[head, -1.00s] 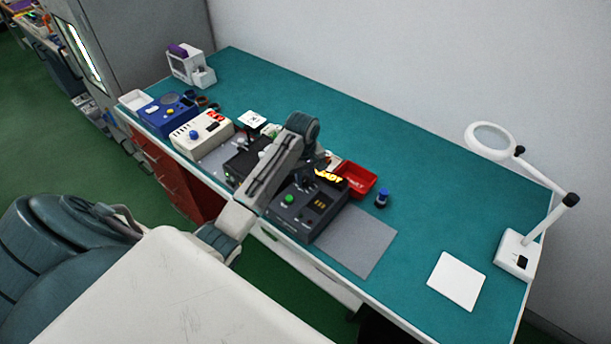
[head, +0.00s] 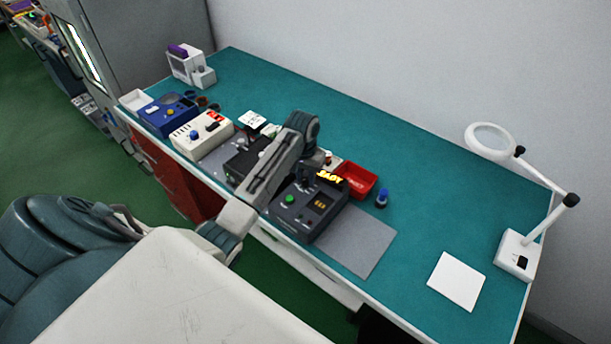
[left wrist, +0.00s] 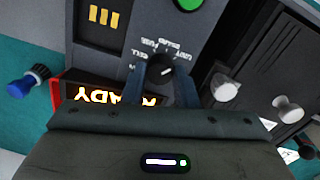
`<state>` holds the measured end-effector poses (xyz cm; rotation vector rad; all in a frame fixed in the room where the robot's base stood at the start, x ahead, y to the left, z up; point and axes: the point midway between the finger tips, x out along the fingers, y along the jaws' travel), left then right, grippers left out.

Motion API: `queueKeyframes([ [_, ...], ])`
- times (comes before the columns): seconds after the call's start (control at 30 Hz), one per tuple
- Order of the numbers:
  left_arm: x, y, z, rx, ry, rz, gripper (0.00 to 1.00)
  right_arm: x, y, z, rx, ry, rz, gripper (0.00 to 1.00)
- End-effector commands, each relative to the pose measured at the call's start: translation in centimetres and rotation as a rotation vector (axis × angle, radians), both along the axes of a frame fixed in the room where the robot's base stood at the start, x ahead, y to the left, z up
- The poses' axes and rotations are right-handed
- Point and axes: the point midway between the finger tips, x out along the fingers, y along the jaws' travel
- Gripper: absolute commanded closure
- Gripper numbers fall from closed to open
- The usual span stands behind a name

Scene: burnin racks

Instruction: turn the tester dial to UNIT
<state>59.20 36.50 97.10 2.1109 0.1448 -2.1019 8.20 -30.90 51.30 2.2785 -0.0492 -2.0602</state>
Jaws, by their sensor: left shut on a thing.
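The tester (head: 300,222) is a dark box on the teal bench, with a green button and a lit amber READY sign. It also shows in the left wrist view (left wrist: 205,40). Its dial (left wrist: 163,72) is a black knob with a small white mark, ringed by white labels, among them CELL and FUSE; the others are too small to read surely, and I cannot tell which label the mark points at. My left gripper (head: 309,183) is over the tester, its two fingers (left wrist: 165,88) shut on the dial's sides. In the head view the gripper hides the dial. My right gripper is out of view.
Beige (head: 199,132) and blue (head: 167,116) boxes stand to the left. A magnifier lamp (head: 519,255) stands far right. The right bench is mostly clear.

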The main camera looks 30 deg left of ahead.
Motion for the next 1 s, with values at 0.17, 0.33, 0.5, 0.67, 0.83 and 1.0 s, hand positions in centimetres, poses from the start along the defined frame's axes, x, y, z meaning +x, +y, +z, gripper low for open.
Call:
queueKeyframes([
  [0.17,0.08,0.02,0.08,0.000,-0.002,-0.072,0.97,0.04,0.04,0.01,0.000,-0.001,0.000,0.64],
  [0.33,0.09,0.00,0.08,0.000,-0.002,-0.109,0.97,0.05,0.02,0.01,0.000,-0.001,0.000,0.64],
  [0.5,0.10,-0.01,0.09,0.000,-0.002,-0.122,0.97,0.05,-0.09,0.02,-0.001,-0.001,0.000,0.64],
  [0.67,0.10,-0.02,0.09,0.000,-0.002,-0.123,0.97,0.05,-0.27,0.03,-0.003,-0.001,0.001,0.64],
  [0.83,0.12,-0.03,0.09,0.001,-0.003,-0.123,0.70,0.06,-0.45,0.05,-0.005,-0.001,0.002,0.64],
  [1.0,0.08,-0.02,0.06,0.000,-0.002,-0.122,0.52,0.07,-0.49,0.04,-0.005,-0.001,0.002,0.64],
])
